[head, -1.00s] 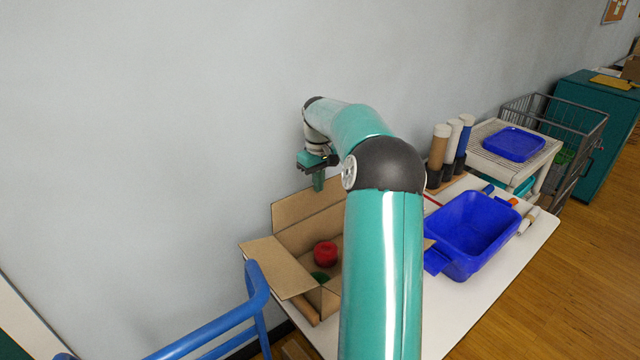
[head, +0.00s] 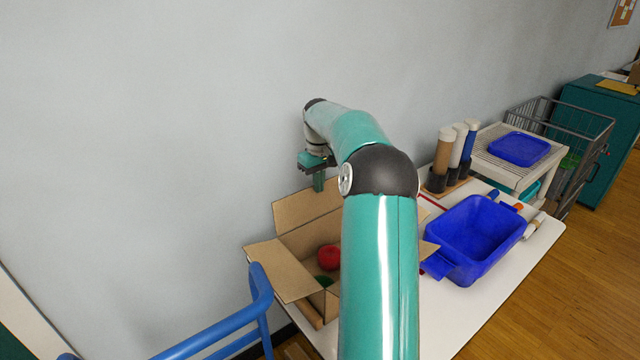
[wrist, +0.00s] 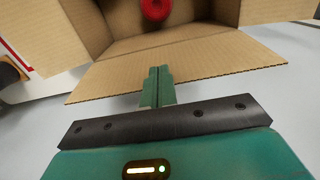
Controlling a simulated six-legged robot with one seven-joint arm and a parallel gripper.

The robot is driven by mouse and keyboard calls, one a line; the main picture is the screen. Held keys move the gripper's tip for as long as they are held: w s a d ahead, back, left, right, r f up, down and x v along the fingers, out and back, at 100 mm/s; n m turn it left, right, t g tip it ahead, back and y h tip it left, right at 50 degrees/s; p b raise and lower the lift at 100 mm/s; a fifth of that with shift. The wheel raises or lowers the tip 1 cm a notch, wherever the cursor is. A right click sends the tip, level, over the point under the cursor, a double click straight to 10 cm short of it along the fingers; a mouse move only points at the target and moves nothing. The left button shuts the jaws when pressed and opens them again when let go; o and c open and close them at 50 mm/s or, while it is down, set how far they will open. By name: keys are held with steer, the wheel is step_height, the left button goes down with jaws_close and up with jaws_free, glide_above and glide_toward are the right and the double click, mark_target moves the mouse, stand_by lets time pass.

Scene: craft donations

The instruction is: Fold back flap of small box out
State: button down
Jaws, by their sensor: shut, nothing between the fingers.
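The small cardboard box (head: 300,255) stands open on the white table, partly hidden behind my arm in the head view. Its back flap (head: 303,208) leans up and outward on the wall side; in the wrist view this flap (wrist: 210,58) slopes out from the box's back edge. The left flap (head: 278,268) is folded outward. My gripper (head: 319,188) is shut and empty, pointing down at the back flap's outer edge. In the wrist view its fingertips (wrist: 160,70) overlap the flap; I cannot tell whether they touch it.
A red round item (head: 329,257) and a green piece lie in the box. A blue bin (head: 470,240) stands right of it, with upright tubes (head: 450,150) behind. A blue rail (head: 225,320) is at front left. The grey wall is close behind the box.

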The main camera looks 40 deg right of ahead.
steer(key=shift+w+f, duration=0.25)
steer(key=shift+w, duration=0.4)
steer(key=shift+w+f, duration=0.1)
steer(key=shift+w+d+f, duration=0.15)
steer(key=shift+w+f, duration=0.1)
steer(key=shift+w, duration=0.4)
steer(key=shift+w+f, duration=0.25)
steer(key=shift+w, duration=0.65)
steer(key=shift+w+d+f, duration=0.15)
steer(key=shift+w+f, duration=0.2)
steer(key=shift+w, duration=0.35)
